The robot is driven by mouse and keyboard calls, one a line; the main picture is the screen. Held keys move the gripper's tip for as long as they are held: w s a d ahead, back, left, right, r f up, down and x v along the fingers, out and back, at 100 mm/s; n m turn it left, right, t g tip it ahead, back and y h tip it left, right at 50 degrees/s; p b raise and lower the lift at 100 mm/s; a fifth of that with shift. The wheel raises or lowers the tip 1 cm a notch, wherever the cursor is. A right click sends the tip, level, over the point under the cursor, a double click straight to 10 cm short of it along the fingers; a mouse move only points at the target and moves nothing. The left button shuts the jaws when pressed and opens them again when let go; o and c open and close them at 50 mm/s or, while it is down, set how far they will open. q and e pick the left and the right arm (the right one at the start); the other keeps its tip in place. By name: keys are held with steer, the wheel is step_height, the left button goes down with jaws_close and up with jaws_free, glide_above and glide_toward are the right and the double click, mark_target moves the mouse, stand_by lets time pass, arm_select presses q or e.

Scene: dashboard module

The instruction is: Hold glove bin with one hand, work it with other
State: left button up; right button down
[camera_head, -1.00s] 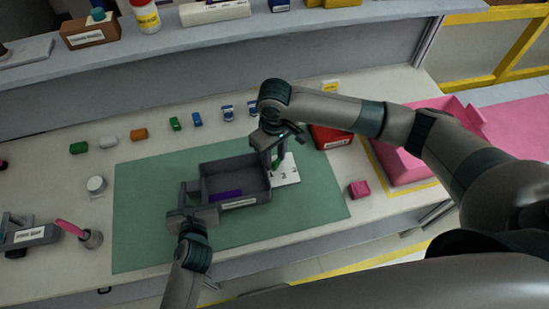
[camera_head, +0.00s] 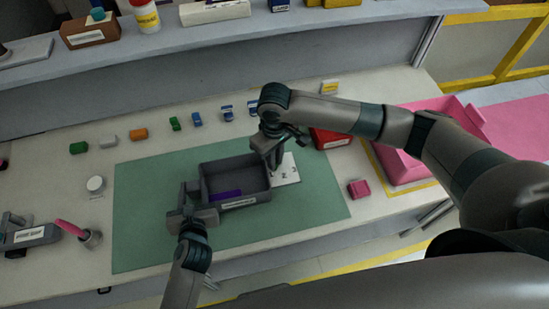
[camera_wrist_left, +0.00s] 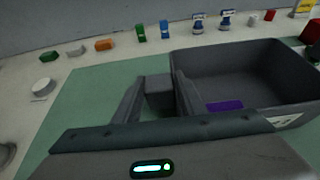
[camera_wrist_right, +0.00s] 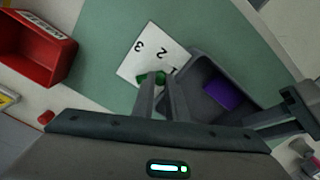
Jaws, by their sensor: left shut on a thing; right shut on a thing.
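The grey glove bin (camera_head: 253,198) sits on the green mat with a purple thing (camera_head: 228,194) inside; it also shows in the left wrist view (camera_wrist_left: 245,59). My left gripper (camera_head: 192,205) is shut on a grey tab (camera_wrist_left: 160,91) at the bin's left side. My right gripper (camera_head: 272,161) points down at the bin's right wall, over a white numbered card (camera_head: 287,170). In the right wrist view, a small green piece (camera_wrist_right: 151,78) is at its fingertips, and the gripper appears shut on it. The fingers partly hide the piece.
Several small coloured items line the mat's back edge, including a green block (camera_head: 174,123). The mat's front left (camera_head: 140,235) is clear.

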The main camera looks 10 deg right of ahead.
arm_select(q)
steer(key=shift+s+f, duration=0.1)
steer(key=shift+f, duration=0.1)
arm_select(e)
steer(key=n, duration=0.2)
steer(key=d+n, duration=0.1)
steer(key=shift+s, duration=0.25)
steer(key=shift+s+d+n, duration=0.1)
steer(key=shift+d+n, duration=0.15)
steer(key=shift+n, duration=0.9)
steer(key=shift+d+n, duration=0.25)
steer(key=shift+n, duration=0.9)
steer(key=c, duration=1.7)
jaws_free()
steer(key=shift+c, duration=0.2)
step_height(320, 180, up, 12)
